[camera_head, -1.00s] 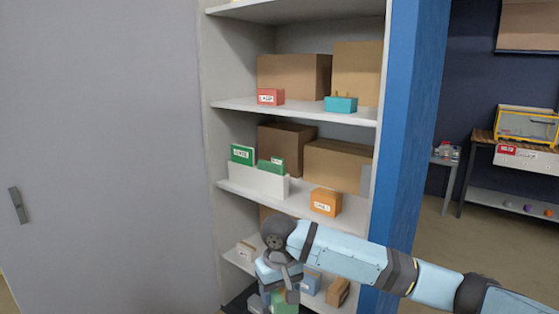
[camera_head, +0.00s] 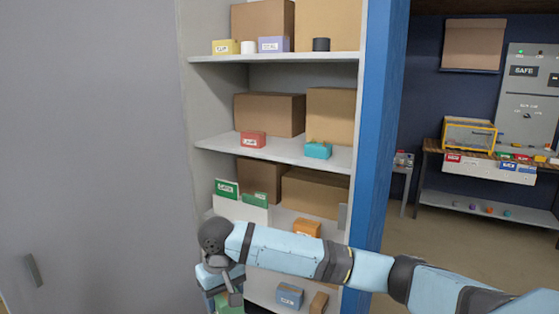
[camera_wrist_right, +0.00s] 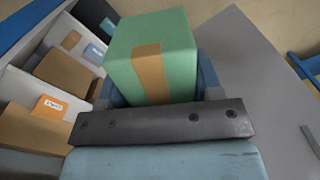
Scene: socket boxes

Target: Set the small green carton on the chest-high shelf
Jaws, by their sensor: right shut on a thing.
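The small green carton (camera_wrist_right: 152,62) has a brown tape strip and fills the top middle of the right wrist view. My right gripper (camera_wrist_right: 160,92) is shut on it, with blue fingers at its sides. In the head view the right gripper (camera_head: 222,292) hangs at the bottom in front of the shelf unit, and only part of the carton (camera_head: 230,303) shows beneath it. A middle shelf board (camera_head: 290,153) carries a red box (camera_head: 253,140) and a teal box (camera_head: 317,150). I cannot tell which board is the chest-high one. My left gripper is not in view.
The shelf below holds a white bin (camera_head: 238,210) with green cards or boxes, and an orange box (camera_head: 306,229). Larger brown cartons (camera_head: 270,115) stand behind. A blue post (camera_head: 375,150) edges the unit at right; a grey panel (camera_head: 90,130) stands at left.

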